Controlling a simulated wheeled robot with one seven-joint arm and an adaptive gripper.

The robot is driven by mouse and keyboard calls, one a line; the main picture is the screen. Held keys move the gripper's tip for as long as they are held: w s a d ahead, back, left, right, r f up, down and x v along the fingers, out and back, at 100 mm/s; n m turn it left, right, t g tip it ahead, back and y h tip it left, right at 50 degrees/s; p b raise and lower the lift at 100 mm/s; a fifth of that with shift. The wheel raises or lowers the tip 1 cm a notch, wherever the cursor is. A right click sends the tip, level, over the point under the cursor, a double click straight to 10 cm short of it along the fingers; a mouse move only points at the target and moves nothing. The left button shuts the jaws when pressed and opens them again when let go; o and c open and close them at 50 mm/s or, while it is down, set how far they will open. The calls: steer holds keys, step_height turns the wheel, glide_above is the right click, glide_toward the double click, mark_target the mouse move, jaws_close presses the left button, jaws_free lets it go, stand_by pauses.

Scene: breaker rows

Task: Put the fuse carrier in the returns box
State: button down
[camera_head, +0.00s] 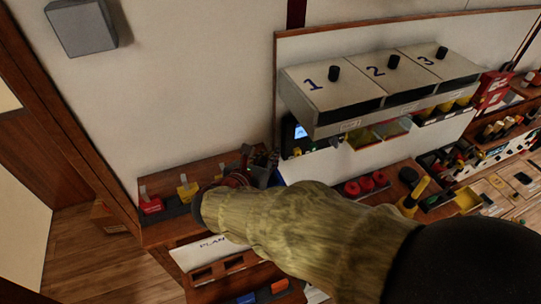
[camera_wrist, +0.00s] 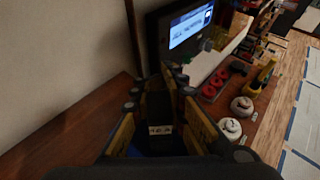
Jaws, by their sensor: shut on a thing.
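My gripper (camera_wrist: 158,108) is shut on a dark block with a small white label (camera_wrist: 160,130), which I take to be the fuse carrier. The label is too small to read surely. In the head view my gripper (camera_head: 238,176) is over the left end of the wooden bench, mostly behind my sleeve, and the held block cannot be made out there. A brown box (camera_head: 108,216) stands on the floor left of the bench. I cannot tell whether it is the returns box.
A red lockout piece (camera_head: 150,204) and a yellow one (camera_head: 187,191) sit on the bench's left end. A lit screen (camera_wrist: 190,28) stands ahead of my gripper. Red round parts (camera_head: 367,183) are further right. A numbered shelf (camera_head: 370,85) overhangs the bench.

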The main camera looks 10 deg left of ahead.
steer(key=c, duration=1.8)
jaws_free()
steer(key=shift+o, duration=0.2)
steer(key=shift+r, duration=0.15)
steer(key=v, duration=1.2)
steer(key=shift+d, duration=0.1)
